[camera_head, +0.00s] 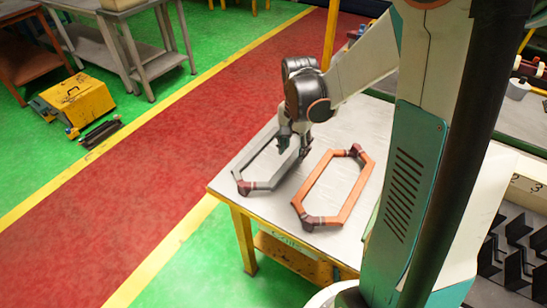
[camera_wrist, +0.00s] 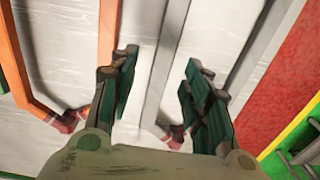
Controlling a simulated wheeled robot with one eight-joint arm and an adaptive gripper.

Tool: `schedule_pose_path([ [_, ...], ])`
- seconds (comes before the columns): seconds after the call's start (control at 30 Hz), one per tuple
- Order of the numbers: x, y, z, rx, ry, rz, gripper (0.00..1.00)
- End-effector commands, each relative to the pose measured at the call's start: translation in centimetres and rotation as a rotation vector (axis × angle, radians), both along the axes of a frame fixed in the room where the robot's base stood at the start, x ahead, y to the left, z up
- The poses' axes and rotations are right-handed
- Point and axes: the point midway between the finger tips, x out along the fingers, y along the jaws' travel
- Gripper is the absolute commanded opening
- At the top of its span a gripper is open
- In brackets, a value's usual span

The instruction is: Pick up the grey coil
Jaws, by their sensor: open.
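The grey coil (camera_head: 263,186), a long six-sided loop with dark red wrapped corners, lies flat on the left part of the table. My gripper (camera_head: 293,145) is over its right long side, pointing down. In the wrist view my gripper (camera_wrist: 160,60) is open, with green-padded fingers apart. One long grey bar of the grey coil (camera_wrist: 172,45) runs between the fingers in that view, with a dark red wrap near its lower end. The other long bar shows right of the fingers. I cannot tell how high the fingertips are above the bar. The far end is partly hidden by my wrist.
An orange coil (camera_head: 343,205) lies flat beside the grey one, to its right; it also shows left of the fingers in the wrist view (camera_wrist: 107,40). The table (camera_head: 222,188) has its edge close left of the grey coil. A black slotted rack (camera_head: 510,250) stands lower right.

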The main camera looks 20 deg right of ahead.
Motion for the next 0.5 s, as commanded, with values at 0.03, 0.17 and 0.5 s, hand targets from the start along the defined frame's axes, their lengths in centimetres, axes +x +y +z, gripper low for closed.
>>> schedule_pose_path([
  [0.03,0.0,0.0,-0.4,0.0,0.0,0.0,0.44],
  [0.17,0.1,0.0,-0.9,0.0,0.0,0.001,0.44],
  [0.5,0.5,0.1,-5.3,0.0,0.0,0.001,0.44],
])
